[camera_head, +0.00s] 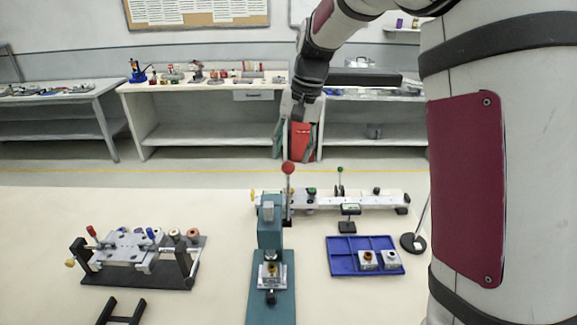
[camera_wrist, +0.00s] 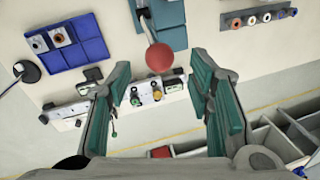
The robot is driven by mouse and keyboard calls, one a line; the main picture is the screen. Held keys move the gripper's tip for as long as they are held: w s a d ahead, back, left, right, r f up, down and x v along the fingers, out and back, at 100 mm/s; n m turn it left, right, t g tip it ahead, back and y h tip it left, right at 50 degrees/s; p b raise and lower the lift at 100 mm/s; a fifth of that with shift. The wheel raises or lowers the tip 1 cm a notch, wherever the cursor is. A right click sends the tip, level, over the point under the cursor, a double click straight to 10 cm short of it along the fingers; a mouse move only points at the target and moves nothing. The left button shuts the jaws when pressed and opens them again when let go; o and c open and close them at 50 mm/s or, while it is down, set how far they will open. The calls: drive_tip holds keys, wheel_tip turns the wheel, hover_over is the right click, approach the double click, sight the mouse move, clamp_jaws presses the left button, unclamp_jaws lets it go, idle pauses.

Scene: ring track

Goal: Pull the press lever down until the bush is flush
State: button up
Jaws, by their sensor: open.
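The teal press (camera_head: 270,228) stands upright on its base at the middle front of the table. Its lever rises to a red ball knob (camera_head: 288,168), which also shows in the wrist view (camera_wrist: 160,58). A silver block (camera_head: 272,281) sits on the press base under the ram. The bush (camera_head: 271,258) appears as a small dark and brassy piece there; whether it is flush I cannot tell. My gripper (camera_head: 294,156) is open and empty, pointing down just above the knob. In the wrist view the knob shows between its green fingertips (camera_wrist: 160,68), with gaps on both sides.
A blue tray (camera_head: 345,268) with two silver blocks is right of the press. A rail fixture (camera_head: 350,198) lies behind it, near the knob. A thin stand (camera_head: 413,242) is farther right. A black-framed fixture (camera_head: 140,258) is at left. Clear table separates it from the press.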

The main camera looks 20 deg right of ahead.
sight(288, 165)
drive_tip(key=shift+w+a+f+p, duration=0.1)
drive_tip(key=shift+a+f+p, duration=0.15)
drive_tip(key=shift+f, duration=1.1)
drive_tip(key=shift+w+a+f+p, duration=0.1)
drive_tip(key=shift+a+f, duration=0.1)
drive_tip(key=shift+f, duration=1.1)
drive_tip(key=shift+c, duration=0.4)
clamp_jaws()
